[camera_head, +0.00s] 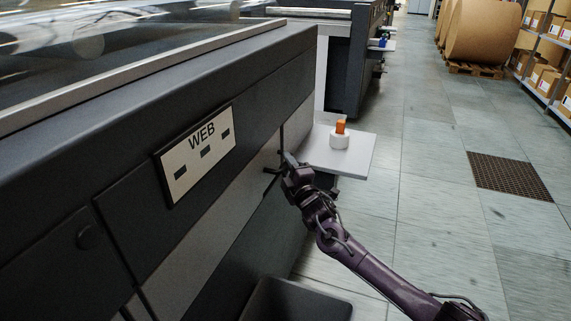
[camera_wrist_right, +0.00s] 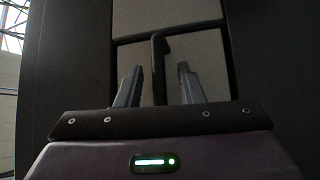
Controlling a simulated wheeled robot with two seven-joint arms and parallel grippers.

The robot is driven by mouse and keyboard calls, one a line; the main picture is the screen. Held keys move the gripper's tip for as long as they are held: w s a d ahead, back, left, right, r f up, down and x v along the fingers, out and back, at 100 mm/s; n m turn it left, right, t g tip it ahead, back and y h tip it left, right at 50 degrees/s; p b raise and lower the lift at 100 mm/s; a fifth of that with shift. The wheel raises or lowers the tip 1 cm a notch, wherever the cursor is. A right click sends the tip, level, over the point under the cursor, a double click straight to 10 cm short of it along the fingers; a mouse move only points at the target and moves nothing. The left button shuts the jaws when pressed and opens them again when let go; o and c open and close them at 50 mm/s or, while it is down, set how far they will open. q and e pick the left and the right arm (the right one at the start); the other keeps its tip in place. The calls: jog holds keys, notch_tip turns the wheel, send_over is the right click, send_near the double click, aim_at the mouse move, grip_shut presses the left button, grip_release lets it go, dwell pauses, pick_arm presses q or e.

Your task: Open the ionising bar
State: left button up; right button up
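My right gripper (camera_head: 279,165) is at the side of the dark machine, at a light grey panel (camera_head: 222,212) below the WEB plate. In the right wrist view its two fingers (camera_wrist_right: 159,87) are apart, with a dark upright hooked handle (camera_wrist_right: 159,52) showing between them. The handle stands in front of a grey panel (camera_wrist_right: 195,48) with a dark frame. I see a gap on each side of the handle, and I cannot tell how deep it sits between the fingers. No part is clearly marked as the ionising bar. My left gripper is out of view.
A white shelf (camera_head: 358,158) with a white roll and an orange item (camera_head: 340,127) juts out just beyond my right gripper. The WEB plate (camera_head: 197,153) is on the machine's side.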

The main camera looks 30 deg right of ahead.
jog(key=shift+w+r, duration=0.1)
jog(key=shift+w, duration=0.45)
grip_shut()
